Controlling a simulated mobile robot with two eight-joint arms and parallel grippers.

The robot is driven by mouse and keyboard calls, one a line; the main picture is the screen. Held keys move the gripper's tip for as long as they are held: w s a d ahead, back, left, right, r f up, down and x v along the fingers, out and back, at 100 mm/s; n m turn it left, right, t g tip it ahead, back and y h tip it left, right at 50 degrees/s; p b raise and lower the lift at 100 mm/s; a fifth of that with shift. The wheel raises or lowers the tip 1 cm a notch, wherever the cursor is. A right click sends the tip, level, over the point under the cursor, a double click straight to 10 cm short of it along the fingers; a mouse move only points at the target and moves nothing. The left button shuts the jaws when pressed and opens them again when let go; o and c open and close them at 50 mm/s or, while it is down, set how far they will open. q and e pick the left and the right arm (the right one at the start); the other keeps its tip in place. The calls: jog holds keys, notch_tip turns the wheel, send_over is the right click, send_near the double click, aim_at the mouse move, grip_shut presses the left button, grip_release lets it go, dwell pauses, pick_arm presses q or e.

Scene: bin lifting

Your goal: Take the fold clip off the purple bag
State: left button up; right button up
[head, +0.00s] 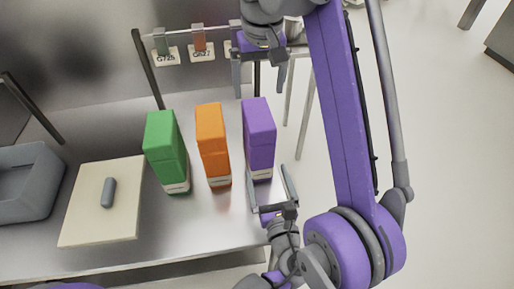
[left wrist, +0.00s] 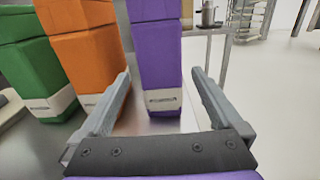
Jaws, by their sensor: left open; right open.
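The purple bag (head: 259,125) stands upright at the right end of a row of bags, with a white label low on its front. It also shows in the left wrist view (left wrist: 158,55). I cannot make out a separate fold clip on it. My left gripper (head: 266,170) is open and empty, low in front of the bag; in the left wrist view (left wrist: 161,75) the bag stands beyond and between its fingers. My right gripper (head: 258,95) is open and empty, pointing down above and behind the bag's top.
The orange bag (head: 211,125) and green bag (head: 161,135) stand left of the purple one. A cream board (head: 85,220) bears a small grey cylinder (head: 109,192); a grey bin (head: 25,180) is farther left.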

aim_at(260, 149)
pick_arm(q)
jog(key=x, duration=0.9)
jog(key=shift+w, duration=0.2)
grip_shut()
